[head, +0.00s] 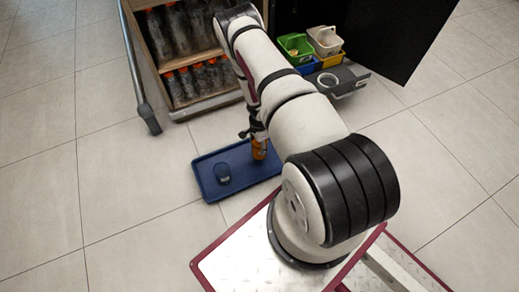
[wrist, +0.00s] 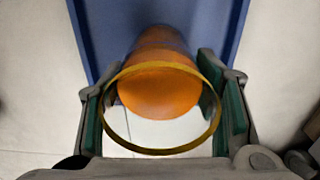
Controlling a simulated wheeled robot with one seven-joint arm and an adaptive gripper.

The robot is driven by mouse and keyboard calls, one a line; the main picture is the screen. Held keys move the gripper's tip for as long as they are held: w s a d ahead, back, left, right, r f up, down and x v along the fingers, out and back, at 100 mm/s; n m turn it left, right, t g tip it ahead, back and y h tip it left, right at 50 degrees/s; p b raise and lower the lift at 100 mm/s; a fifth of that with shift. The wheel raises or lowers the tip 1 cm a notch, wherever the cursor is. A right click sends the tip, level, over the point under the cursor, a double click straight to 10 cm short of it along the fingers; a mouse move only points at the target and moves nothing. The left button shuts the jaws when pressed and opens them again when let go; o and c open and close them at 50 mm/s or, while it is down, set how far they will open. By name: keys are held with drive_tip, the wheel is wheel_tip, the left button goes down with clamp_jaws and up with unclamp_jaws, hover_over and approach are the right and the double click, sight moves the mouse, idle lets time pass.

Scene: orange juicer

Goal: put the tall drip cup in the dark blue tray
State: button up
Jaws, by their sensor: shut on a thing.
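The tall drip cup (head: 259,150) is orange and shows below my gripper (head: 256,133) at the right part of the dark blue tray (head: 245,179) in the head view. In the wrist view, my gripper (wrist: 160,98) has its green-padded fingers on either side of the orange cup (wrist: 160,90), shut on it. A yellowish rim ring of the cup faces the camera. The tray (wrist: 108,30) shows beyond the cup in the wrist view. I cannot tell whether the cup's base touches the tray.
Green, beige, blue and yellow bins (head: 325,40) and a grey piece (head: 340,80) sit at the back right. Floor left of the tray is clear.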

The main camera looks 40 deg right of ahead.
drive_tip(key=shift+s+f+b, duration=0.1)
drive_tip(key=shift+f+b, duration=0.7)
drive_tip(key=shift+f, duration=0.9)
drive_tip(key=shift+f, duration=0.15)
drive_tip(key=o, duration=1.5)
